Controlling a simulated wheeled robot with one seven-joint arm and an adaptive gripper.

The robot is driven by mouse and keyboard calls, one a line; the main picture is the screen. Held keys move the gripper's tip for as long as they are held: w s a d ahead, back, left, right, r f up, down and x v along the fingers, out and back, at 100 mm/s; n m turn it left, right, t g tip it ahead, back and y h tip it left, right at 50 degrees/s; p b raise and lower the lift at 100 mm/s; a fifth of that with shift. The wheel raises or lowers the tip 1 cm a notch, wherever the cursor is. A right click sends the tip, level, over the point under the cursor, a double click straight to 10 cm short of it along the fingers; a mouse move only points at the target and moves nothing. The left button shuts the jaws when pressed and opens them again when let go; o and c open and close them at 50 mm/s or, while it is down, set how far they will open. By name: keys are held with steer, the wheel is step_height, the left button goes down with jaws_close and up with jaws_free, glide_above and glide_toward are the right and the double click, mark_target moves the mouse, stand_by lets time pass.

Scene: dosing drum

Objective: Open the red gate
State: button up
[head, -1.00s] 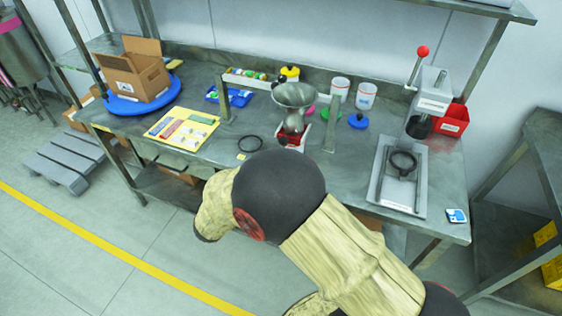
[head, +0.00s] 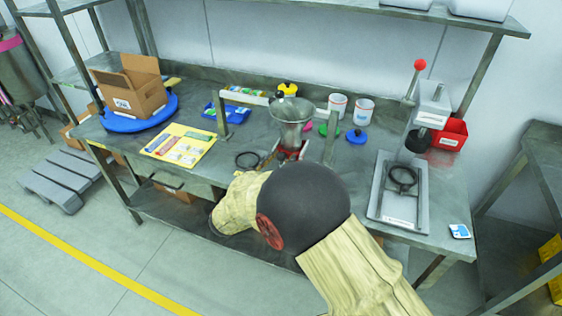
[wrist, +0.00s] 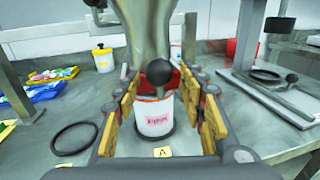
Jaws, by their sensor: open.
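A metal funnel-shaped hopper (head: 291,110) stands at the middle of the bench, with a red part, seemingly the gate, just below it (head: 284,154), mostly hidden by my arm. In the wrist view the hopper's metal body (wrist: 146,30) rises straight ahead, and a black ball knob (wrist: 158,72) hangs in front of it. My gripper (wrist: 162,82) is open, its yellow-padded fingers on either side of the knob; I cannot tell whether they touch it. A white jar with a red-lettered label (wrist: 154,116) stands beyond, under the hopper. My gripper is largely hidden behind my arm in the head view.
A black ring (head: 247,160) lies left of the hopper. A yellow board (head: 180,146), a blue turntable (head: 125,114) with a cardboard box (head: 130,88), and blue tray stand farther left. A lever press (head: 430,105) and red bin (head: 449,135) stand right.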

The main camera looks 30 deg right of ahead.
steer(key=shift+c, duration=0.4)
jaws_close()
stand_by(0.5)
